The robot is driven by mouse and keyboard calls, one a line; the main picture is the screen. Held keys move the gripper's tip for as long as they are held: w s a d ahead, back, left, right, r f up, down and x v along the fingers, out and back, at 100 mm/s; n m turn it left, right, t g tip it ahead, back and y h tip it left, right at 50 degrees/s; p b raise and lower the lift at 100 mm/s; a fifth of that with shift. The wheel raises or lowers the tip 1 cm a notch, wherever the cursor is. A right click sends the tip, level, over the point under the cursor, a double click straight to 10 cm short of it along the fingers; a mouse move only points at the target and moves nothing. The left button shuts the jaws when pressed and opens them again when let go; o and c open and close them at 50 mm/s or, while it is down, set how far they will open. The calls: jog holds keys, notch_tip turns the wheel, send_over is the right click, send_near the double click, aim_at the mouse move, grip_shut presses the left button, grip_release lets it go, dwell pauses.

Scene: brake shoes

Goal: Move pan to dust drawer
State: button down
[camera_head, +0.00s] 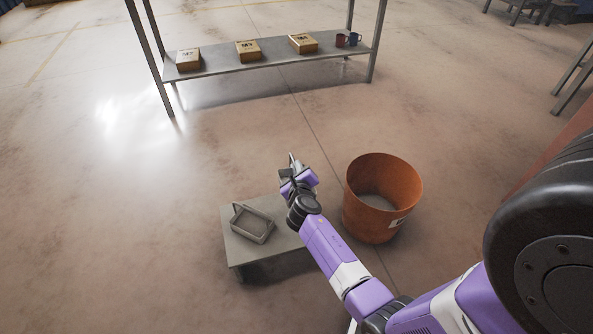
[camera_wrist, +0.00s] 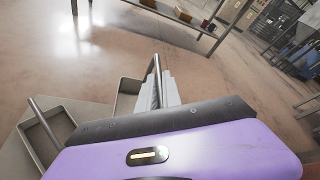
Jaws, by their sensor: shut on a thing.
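My gripper (camera_head: 291,168) is shut on a thin grey rod, the handle of a grey pan (camera_wrist: 127,94). In the wrist view the rod stands up between my grey fingers (camera_wrist: 165,90), and part of the pan's shallow rim shows to their left. In the head view most of the pan is hidden behind my gripper. A second shallow grey tray with a raised bar (camera_head: 253,223) lies on a low grey stand (camera_head: 243,252), left of my arm; it also shows at the wrist view's left edge (camera_wrist: 42,133). I cannot tell whether this tray is the dust drawer.
An orange bin (camera_head: 382,198), open at the top, stands right of my gripper, close to my arm. A shelf table (camera_head: 275,72) at the back holds several cardboard boxes (camera_head: 248,51) and two mugs (camera_head: 347,40). The floor between the stand and the table is clear.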

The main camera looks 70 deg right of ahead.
jog(key=shift+r+p, duration=0.65)
jog(key=shift+r, duration=0.85)
jog(key=shift+f, duration=0.1)
jog(key=w+a+r+n+t+y, duration=0.2)
jog(key=a+r+n+t+y, duration=0.15)
jog(key=a, duration=1.05)
jog(key=w+a+r+n+t+y, duration=0.25)
jog(key=a+n+y, duration=0.25)
jog(key=a, duration=1)
jog(key=w+a+r+n+t+y, duration=0.15)
jog(key=a+r+n+y, duration=0.25)
jog(key=a, duration=1)
notch_tip(320, 180, up, 9)
jog(key=s+p, duration=0.2)
jog(key=p, duration=1.7)
jog(key=shift+s+r, duration=0.15)
